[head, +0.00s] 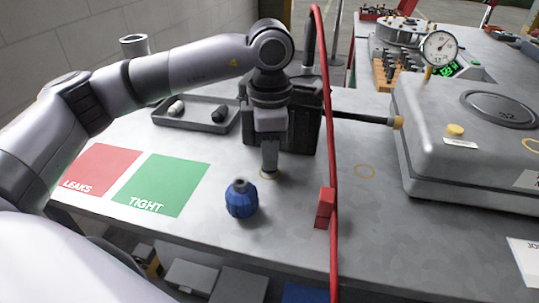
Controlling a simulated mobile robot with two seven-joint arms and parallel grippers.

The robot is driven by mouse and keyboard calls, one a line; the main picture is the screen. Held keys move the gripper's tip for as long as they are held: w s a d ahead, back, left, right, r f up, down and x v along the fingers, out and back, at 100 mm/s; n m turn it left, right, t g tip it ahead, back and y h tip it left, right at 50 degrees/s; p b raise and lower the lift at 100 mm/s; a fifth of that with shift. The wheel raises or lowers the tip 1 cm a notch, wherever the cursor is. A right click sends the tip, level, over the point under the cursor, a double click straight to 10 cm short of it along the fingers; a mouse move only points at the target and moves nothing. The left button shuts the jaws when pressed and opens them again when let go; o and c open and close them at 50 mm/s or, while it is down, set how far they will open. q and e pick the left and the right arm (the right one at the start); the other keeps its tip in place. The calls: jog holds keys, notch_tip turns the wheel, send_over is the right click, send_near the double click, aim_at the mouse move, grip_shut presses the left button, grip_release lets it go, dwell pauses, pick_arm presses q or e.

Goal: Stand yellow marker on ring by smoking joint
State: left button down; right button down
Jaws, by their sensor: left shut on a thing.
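My left gripper (270,172) points down at the tabletop, in front of the dark box. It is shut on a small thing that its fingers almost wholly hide. A yellowish edge shows at the fingertips, and I cannot tell whether it is the yellow marker or a ring on the table. A short yellow round piece (455,130) is on the grey case above a white label. A joint with an orange end (398,122) meets the case. I see no clear smoke. My right gripper is not in view.
A blue ribbed bulb (241,199) stands in front of the left gripper. The red hose (331,120) hangs to its right, with a red block (325,207). A tray (190,122) holds small pieces. Red (100,168) and green (160,183) pads lie left.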

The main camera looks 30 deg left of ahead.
pick_arm(q)
jog(key=shift+f, duration=0.5)
jog(key=shift+f, duration=0.2)
jog(key=c, duration=1.1)
grip_release()
jog(key=shift+o, duration=0.2)
jog(key=shift+r, duration=0.15)
